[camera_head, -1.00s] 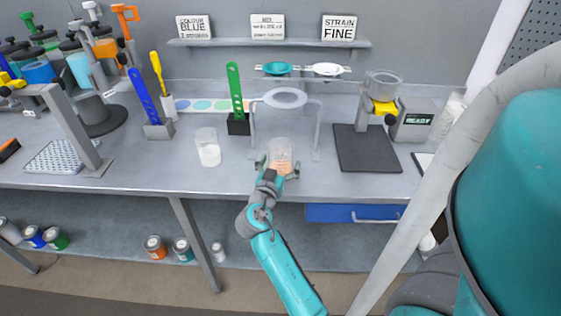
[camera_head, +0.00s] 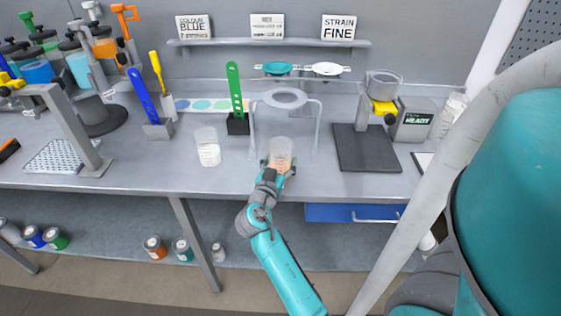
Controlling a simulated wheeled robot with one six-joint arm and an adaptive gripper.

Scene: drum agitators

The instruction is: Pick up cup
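A clear cup (camera_head: 280,150) stands upright on the bench near its front edge, below and in front of the ring stand (camera_head: 284,99). My gripper (camera_head: 277,168) reaches it from the front, one finger on each side of its lower part, and appears shut on it. The cup's base is partly hidden by the gripper, so I cannot tell whether it touches the bench. A second clear cup (camera_head: 207,148) with white markings or contents stands to the left, apart from my gripper.
A green spatula in a black holder (camera_head: 238,124) and a blue spatula (camera_head: 143,97) stand to the left. A dark plate with a clear container (camera_head: 384,83) above it is to the right. Two strainers (camera_head: 277,68) hang at the back. The bench between the two cups is clear.

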